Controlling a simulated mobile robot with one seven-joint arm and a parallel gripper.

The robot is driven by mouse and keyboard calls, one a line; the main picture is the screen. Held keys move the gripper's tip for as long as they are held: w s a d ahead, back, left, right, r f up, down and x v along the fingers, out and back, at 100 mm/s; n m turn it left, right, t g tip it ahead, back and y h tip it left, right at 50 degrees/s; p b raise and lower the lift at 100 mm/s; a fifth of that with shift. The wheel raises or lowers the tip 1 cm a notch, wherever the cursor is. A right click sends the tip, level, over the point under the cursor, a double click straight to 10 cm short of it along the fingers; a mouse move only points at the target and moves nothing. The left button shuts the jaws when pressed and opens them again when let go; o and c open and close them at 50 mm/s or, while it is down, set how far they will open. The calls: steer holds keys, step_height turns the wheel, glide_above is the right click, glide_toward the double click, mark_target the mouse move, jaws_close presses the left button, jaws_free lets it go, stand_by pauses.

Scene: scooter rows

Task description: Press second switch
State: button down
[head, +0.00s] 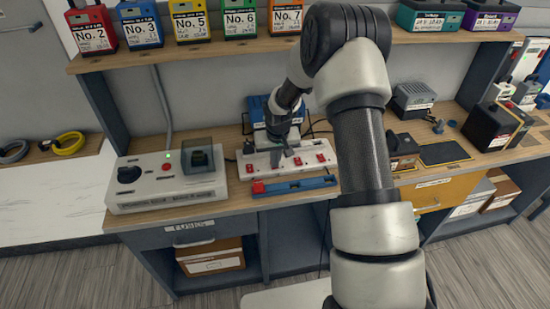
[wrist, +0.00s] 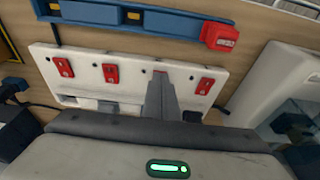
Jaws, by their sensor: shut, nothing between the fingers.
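A white switch panel (head: 285,171) with a row of several red switches lies on the bench. It also shows in the wrist view (wrist: 88,91), seen from the opposite side. My gripper (head: 276,164) points down over the panel, shut and empty. In the wrist view its fingertips (wrist: 159,78) cover most of the second switch from the right, which is the second from the left in the head view. I cannot tell whether they touch it. The other switches show clear: the far left one (head: 249,168), and on the right one (head: 297,162) and another (head: 321,158).
A blue rail (head: 300,186) with a red block (head: 258,187) lies in front of the panel. A white control box (head: 150,194) with a black knob stands left. A blue device (head: 258,108) stands behind the panel. Numbered packs line the shelf (head: 200,52) above.

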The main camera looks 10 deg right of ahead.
steer(key=shift+s+f+b, duration=0.15)
steer(key=shift+f+b, duration=0.25)
steer(key=shift+b, duration=0.15)
steer(key=shift+r, duration=0.1)
steer(key=shift+w+r, duration=0.35)
steer(key=shift+w, duration=0.35)
steer(key=shift+r, duration=0.1)
